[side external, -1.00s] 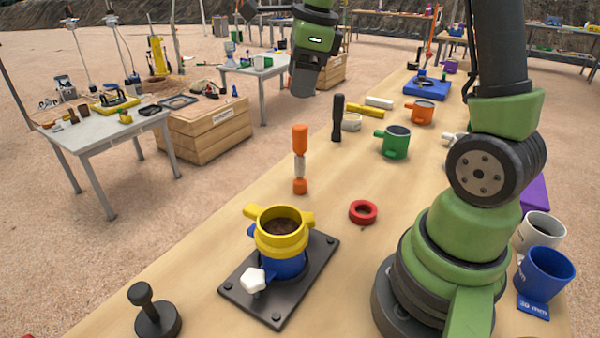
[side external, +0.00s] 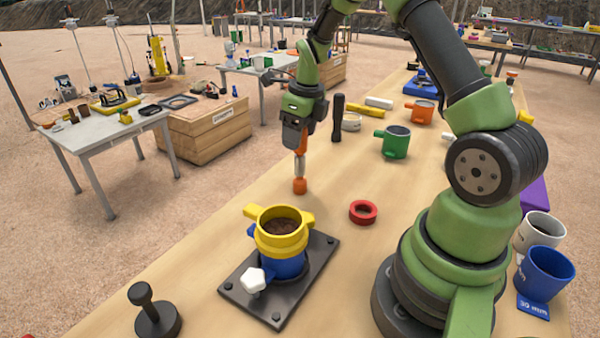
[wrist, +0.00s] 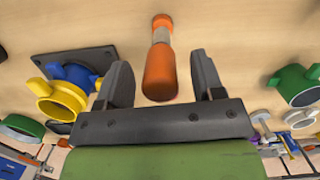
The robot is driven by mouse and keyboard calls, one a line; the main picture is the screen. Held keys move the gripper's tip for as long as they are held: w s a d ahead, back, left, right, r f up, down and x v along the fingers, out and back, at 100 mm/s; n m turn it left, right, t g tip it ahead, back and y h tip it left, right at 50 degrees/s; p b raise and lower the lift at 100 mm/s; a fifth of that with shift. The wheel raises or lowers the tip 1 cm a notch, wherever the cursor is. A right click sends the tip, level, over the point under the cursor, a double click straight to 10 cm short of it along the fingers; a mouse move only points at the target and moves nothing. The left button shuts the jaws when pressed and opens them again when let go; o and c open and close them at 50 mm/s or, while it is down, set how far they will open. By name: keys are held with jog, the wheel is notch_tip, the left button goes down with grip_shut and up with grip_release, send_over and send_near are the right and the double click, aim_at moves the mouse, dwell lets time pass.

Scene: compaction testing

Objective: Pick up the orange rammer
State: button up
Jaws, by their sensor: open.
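The orange rammer (side external: 300,185) stands upright on the wooden table, with an orange foot, a pale middle and an orange upper part. In the side view my gripper (side external: 297,150) is lowered at its upper part and hides the top. In the wrist view the rammer (wrist: 160,75) lies between the two spread fingers of my gripper (wrist: 160,85). Gaps show on both sides of it, so the fingers appear apart from it.
A yellow and blue mould (side external: 282,240) with dark soil stands on a black base plate (side external: 312,270) in front. A red ring (side external: 363,212) lies to the right. A dark rammer (side external: 338,118) and green mould (side external: 396,142) stand behind. Table around the orange rammer's foot is clear.

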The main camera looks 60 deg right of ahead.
jog(key=shift+w+f, duration=0.1)
jog(key=shift+f, duration=0.45)
grip_shut()
jog(key=shift+r, duration=0.1)
notch_tip(320, 180, up, 10)
dwell(0.3)
